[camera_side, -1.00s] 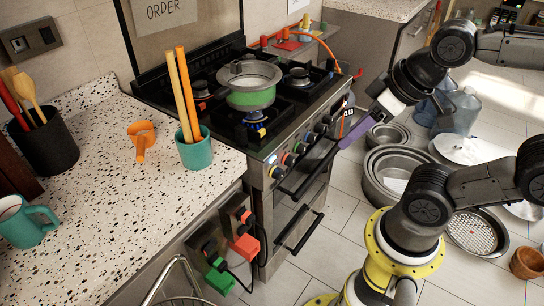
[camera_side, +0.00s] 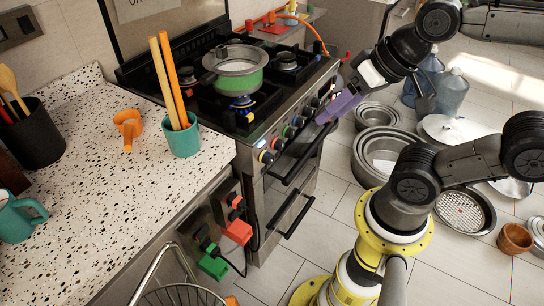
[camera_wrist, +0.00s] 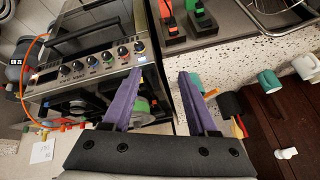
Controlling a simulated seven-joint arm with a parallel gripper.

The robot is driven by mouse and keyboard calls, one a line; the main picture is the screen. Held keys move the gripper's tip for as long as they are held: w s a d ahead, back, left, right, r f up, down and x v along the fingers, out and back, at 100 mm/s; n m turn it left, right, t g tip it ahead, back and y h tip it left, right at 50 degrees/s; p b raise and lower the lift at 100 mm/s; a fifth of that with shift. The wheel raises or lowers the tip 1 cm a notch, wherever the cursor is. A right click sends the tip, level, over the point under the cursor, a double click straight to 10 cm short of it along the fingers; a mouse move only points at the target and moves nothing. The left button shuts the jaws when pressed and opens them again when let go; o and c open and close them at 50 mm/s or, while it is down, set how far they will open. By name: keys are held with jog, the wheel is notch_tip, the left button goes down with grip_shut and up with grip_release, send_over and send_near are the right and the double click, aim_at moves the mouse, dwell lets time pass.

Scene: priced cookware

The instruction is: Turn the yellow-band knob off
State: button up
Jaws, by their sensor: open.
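The stove (camera_side: 258,190) has a row of dark knobs with coloured bands along its front panel. The knob at the near left end (camera_side: 265,157) seems to have a yellowish band, but it is small. In the wrist view the row's right-end knob (camera_wrist: 139,47) is near one fingertip, its band colour unclear. My gripper (camera_side: 322,119) has purple fingers, is open and empty, and is in front of the panel, towards its right part in the side view. It also shows in the wrist view (camera_wrist: 160,74), apart from the knobs.
A green-banded pot (camera_side: 236,75) sits on the stove above a blue glow. Oven handles (camera_side: 290,160) project below the knobs. A speckled counter (camera_side: 90,190) holds a teal cup (camera_side: 182,140) with sticks. Grey pans (camera_side: 372,165) lie on the floor at right.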

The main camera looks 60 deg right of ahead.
jog(key=w+a+m+y, duration=0.2)
jog(key=w+m, duration=0.3)
jog(key=m, duration=2.5)
send_over(271, 156)
jog(key=s+a, duration=0.1)
jog(key=s, duration=0.3)
notch_tip(271, 156, down, 10)
jog(key=s+d+f+m+g, duration=0.1)
jog(key=d+f+m+g, duration=0.15)
jog(key=d+f, duration=0.3)
jog(key=shift+t+y, duration=0.3)
jog(key=shift+t, duration=0.15)
jog(key=x, duration=1.4)
jog(key=shift+s+a+f, duration=0.15)
jog(key=shift+s, duration=0.1)
grip_shut()
